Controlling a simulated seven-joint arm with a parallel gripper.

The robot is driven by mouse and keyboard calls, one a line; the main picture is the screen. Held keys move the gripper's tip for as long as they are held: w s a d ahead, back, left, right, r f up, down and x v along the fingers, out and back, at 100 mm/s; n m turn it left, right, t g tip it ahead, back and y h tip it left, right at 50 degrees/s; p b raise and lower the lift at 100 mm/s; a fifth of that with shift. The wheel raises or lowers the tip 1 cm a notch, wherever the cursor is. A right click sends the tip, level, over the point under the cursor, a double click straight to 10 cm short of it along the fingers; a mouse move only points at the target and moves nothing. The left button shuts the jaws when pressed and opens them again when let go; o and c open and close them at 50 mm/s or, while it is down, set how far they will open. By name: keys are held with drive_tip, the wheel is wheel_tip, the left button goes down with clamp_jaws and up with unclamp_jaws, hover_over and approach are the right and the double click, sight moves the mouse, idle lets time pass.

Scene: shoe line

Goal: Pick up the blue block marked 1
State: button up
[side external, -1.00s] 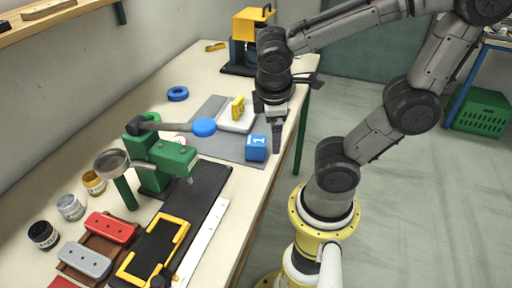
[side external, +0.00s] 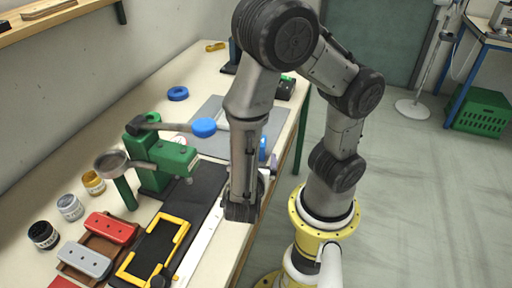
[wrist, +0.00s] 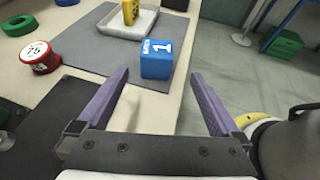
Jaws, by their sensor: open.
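The blue block marked 1 (wrist: 157,60) sits on the grey mat (wrist: 95,68) near the table's edge in the wrist view, with its white 1 showing. In the side view only a sliver of the blue block (side external: 262,150) shows behind my arm. My gripper (wrist: 158,75) is open and empty, its two purple fingers spread to the left and right of the block in the picture. The block appears beyond the fingertips, with no contact visible.
A white tray (wrist: 106,28) with a yellow block (wrist: 130,10) stands behind the blue block. A green press (side external: 170,160) stands left of my arm.

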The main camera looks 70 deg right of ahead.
drive_tip(key=x, duration=0.5)
drive_tip(key=shift+d, duration=0.15)
drive_tip(key=shift+w+x, duration=0.2)
drive_tip(key=shift+x, duration=1.15)
drive_tip(key=shift+w+x, duration=0.15)
drive_tip(key=shift+x, duration=1.25)
drive_tip(key=shift+c, duration=0.3)
drive_tip(key=c, duration=1.4)
